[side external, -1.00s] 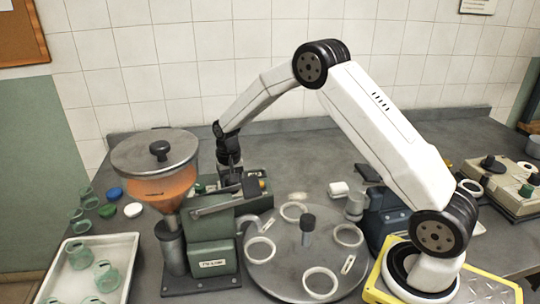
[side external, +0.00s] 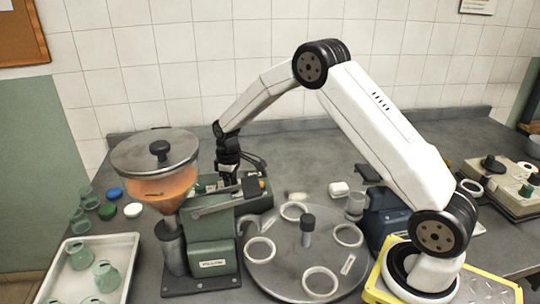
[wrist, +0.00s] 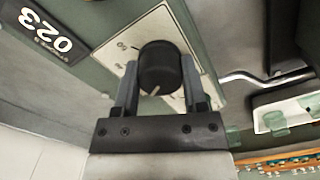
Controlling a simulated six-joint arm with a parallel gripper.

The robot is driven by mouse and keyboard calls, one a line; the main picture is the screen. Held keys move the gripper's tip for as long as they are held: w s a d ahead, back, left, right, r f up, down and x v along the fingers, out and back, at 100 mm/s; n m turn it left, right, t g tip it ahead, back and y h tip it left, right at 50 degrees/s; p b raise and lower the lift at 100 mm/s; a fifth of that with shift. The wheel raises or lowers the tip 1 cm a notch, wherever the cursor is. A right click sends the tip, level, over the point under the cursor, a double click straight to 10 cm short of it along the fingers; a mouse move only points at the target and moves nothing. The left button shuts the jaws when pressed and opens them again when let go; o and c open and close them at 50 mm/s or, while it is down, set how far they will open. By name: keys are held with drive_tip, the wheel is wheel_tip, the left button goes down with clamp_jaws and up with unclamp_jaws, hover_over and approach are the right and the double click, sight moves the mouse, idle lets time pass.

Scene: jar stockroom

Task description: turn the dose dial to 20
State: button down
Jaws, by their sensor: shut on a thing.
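The dose dial (wrist: 158,66) is a black round knob on a pale scale plate (wrist: 127,48) in the wrist view. A light pointer line shows on the knob, towards my gripper's body. Small scale marks lie beside the knob, but I cannot read them surely. My gripper (wrist: 159,82) is shut on the dial, one finger on each side. In the side external view my gripper (side external: 229,176) points down at the green dosing machine (side external: 210,250), behind its arm. The dial is hidden there. A black plate (wrist: 58,30) with white characters like 023 sits beside the scale.
An orange-filled hopper (side external: 165,188) stands left of my gripper. A grey turntable (side external: 285,268) with several white rings lies in front. A white tray (side external: 60,285) with green jars is at the left. Loose lids and jars lie behind it.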

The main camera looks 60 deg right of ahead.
drive_tip(key=n, duration=0.5)
drive_tip(key=shift+r, duration=0.1)
drive_tip(key=shift+n, duration=0.4)
drive_tip(key=shift+c, duration=0.7)
unclamp_jaws()
wheel_tip(320, 180, up, 7)
drive_tip(key=shift+r, duration=0.4)
